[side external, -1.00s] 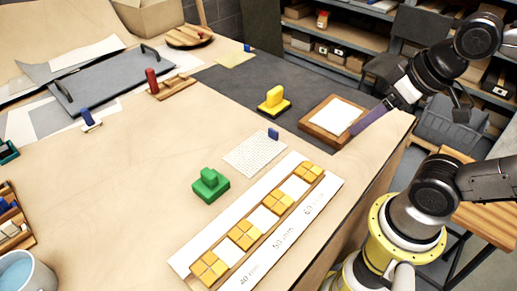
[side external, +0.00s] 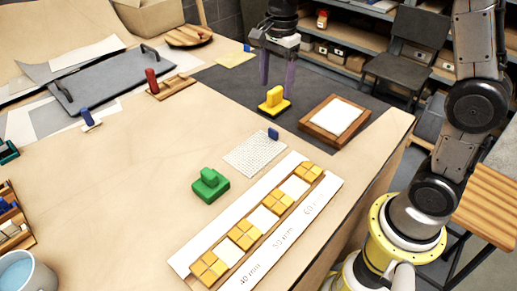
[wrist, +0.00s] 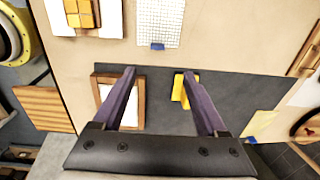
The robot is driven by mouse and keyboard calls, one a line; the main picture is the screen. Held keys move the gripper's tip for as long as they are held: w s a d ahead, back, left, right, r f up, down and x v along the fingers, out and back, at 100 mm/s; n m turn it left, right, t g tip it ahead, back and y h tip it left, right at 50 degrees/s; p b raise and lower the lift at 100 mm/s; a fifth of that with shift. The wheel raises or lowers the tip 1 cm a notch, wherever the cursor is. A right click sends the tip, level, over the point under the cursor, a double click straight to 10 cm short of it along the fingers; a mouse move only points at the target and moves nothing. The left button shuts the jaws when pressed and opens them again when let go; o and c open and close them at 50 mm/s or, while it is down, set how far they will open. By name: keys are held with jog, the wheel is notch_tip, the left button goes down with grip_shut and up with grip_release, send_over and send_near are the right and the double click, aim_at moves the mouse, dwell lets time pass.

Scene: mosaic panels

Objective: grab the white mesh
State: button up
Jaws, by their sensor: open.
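The white mesh (side external: 252,154) lies flat on the wooden table, between the green block and the grey mat. A small blue clip or tab (side external: 273,134) sits at its far right corner. In the wrist view the mesh (wrist: 160,20) is at the top centre, with the blue tab (wrist: 158,46) at its lower edge. My gripper (side external: 278,84) is open and empty, pointing down above the dark grey mat behind the yellow-handled block. In the wrist view my gripper (wrist: 157,72) has its two purple fingers spread wide, with the mesh beyond their tips.
The yellow-handled block (side external: 273,101) stands just in front of my fingers. A wooden frame with a white sheet (side external: 311,125) is to its right. The green block (side external: 210,186) and a white strip with yellow tiles (side external: 192,258) flank the mesh. Bare table lies left of the mesh.

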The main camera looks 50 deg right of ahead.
send_over(273, 130)
notch_tip(273, 130, down, 10)
jog(key=shift+r, duration=0.1)
jog(key=shift+a+f, duration=0.1)
jog(key=shift+f, duration=2.75)
grip_shut()
